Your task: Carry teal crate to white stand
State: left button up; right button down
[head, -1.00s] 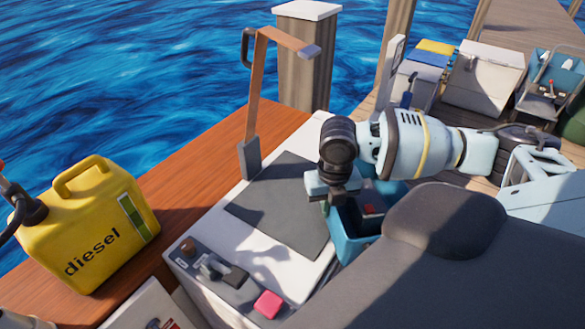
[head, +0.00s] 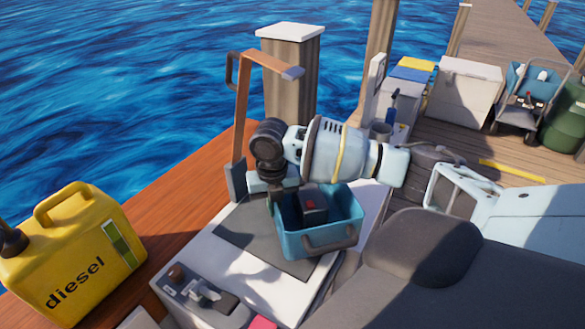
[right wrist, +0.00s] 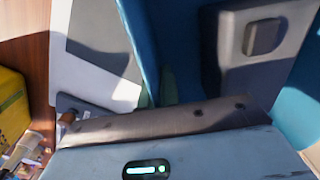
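The teal crate (head: 318,243) is an open box with a dark handle on its near side. A dark box with a red mark (head: 311,205) is inside it. My right gripper (head: 272,203) is shut on the crate's left rim. In the right wrist view the teal wall (right wrist: 147,45) runs up from between the fingers (right wrist: 156,88). The crate shows over the right part of the white stand (head: 215,268), overlapping its dark grey mat (head: 250,245). I cannot tell whether it touches the top. My left gripper is out of view.
A brown post with a handle (head: 243,115) rises behind the mat. A small control panel (head: 205,293) is at the stand's near end. A yellow diesel can (head: 75,255) stands at left. The mat's left part is clear.

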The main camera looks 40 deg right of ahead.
jog(key=w, duration=0.2)
jog(key=w+a, duration=0.1)
jog(key=w, duration=0.1)
jog(key=shift+w+a+r, duration=0.1)
jog(key=shift+w+a, duration=0.05)
jog(key=shift+w, duration=0.45)
jog(key=f, duration=0.3)
jog(key=shift+w+a+f, duration=0.15)
jog(key=shift+w+f, duration=0.05)
jog(key=shift+w, duration=0.15)
jog(key=shift+f, duration=0.1)
jog(key=c, duration=2)
grip_release()
jog(key=shift+f, duration=0.1)
jog(key=shift+c, duration=0.2)
jog(key=o, duration=0.4)
jog(key=shift+s, duration=0.1)
